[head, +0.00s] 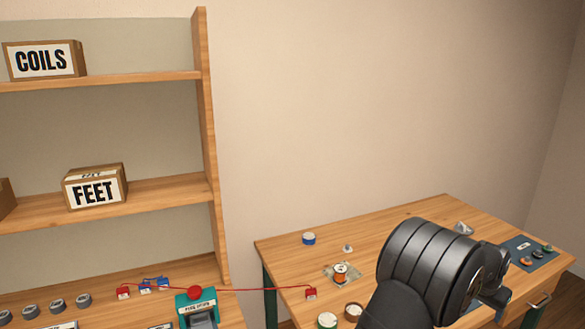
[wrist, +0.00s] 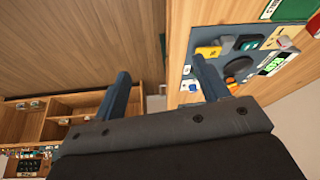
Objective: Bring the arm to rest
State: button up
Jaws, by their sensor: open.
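My gripper (wrist: 162,86) shows in the wrist view with its two dark fingers spread well apart and nothing between them. It is open and empty. The left finger stands over the wooden floor, and the right finger tip overlaps the blue-grey mat at the table edge; I cannot tell how far apart they are. In the head view my dark arm fills the lower right, in front of the wooden table (head: 300,255), and hides part of it. My gripper fingers are not clear in the head view.
A blue mat (head: 519,262) with small parts lies at the table's right. A spool (head: 340,272), a blue-rimmed roll (head: 309,239) and a red block (head: 311,294) lie on the table. A shelf (head: 150,193) with labelled boxes stands left. The wall above the table is bare.

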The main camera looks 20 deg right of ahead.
jog(key=shift+w+d+f, duration=0.1)
jog(key=shift+w+f, duration=0.3)
jog(key=shift+w, duration=0.3)
jog(key=shift+w+f, duration=0.4)
jog(key=shift+w, duration=0.3)
jog(key=shift+o, duration=0.4)
